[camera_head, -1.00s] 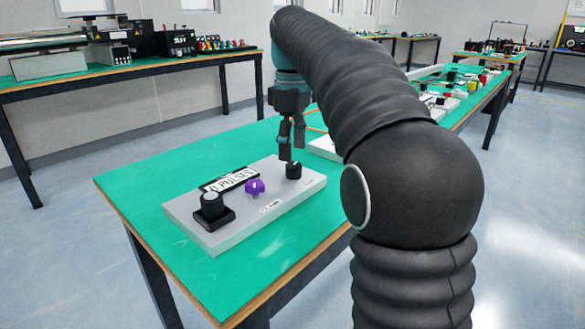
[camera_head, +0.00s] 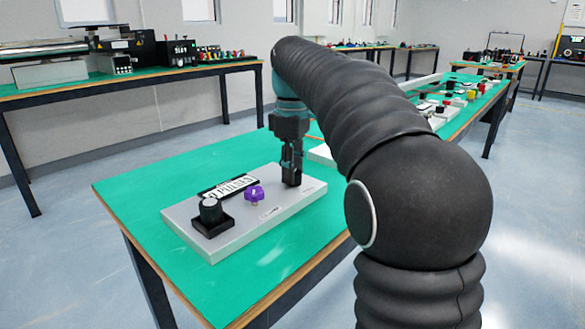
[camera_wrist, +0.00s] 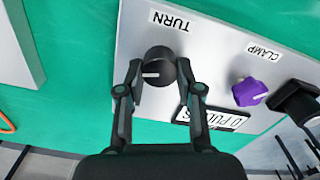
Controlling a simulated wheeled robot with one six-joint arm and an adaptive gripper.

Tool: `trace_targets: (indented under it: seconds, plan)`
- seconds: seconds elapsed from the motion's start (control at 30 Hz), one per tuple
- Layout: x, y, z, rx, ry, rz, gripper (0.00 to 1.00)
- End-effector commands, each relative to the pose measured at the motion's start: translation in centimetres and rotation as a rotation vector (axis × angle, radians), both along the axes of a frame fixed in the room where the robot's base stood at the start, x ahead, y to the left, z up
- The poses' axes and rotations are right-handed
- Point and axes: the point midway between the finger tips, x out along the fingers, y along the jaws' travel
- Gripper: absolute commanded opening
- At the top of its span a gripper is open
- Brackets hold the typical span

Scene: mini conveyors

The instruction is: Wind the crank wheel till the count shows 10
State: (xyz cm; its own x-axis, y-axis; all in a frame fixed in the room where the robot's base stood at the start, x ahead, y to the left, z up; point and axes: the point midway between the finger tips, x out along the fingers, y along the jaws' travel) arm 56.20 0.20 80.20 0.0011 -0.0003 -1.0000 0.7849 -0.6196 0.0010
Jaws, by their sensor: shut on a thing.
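The crank wheel is a black round knob (camera_wrist: 158,68) with a white pointer line, beside the label TURN (camera_wrist: 174,21) in the wrist view. It sits on a light grey panel (camera_head: 270,213). My gripper (camera_head: 291,178) is down at the panel's right end in the head view and hides the knob there. In the wrist view my gripper (camera_wrist: 157,76) has one finger on each side of the knob and is shut on it. The count plate (camera_head: 229,187) reads 0 PULSES. It also shows in the wrist view (camera_wrist: 222,118), partly behind a finger.
A purple knob (camera_head: 254,194) labelled CLAMP stands mid-panel. A black knob on a square base (camera_head: 211,215) stands at the panel's left end. The green table (camera_head: 130,190) is bare left of the panel. Other panels (camera_head: 440,112) lie further back.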

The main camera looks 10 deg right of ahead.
Motion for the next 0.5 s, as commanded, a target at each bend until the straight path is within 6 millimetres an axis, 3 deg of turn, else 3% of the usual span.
trace_targets:
  seconds: [0.27, 0.5]
  plan:
    - [-0.04, 0.00, 0.17, 0.000, 0.004, -0.049, 0.01]
    - [0.00, -0.03, 0.33, 0.000, 0.005, -0.198, 0.01]
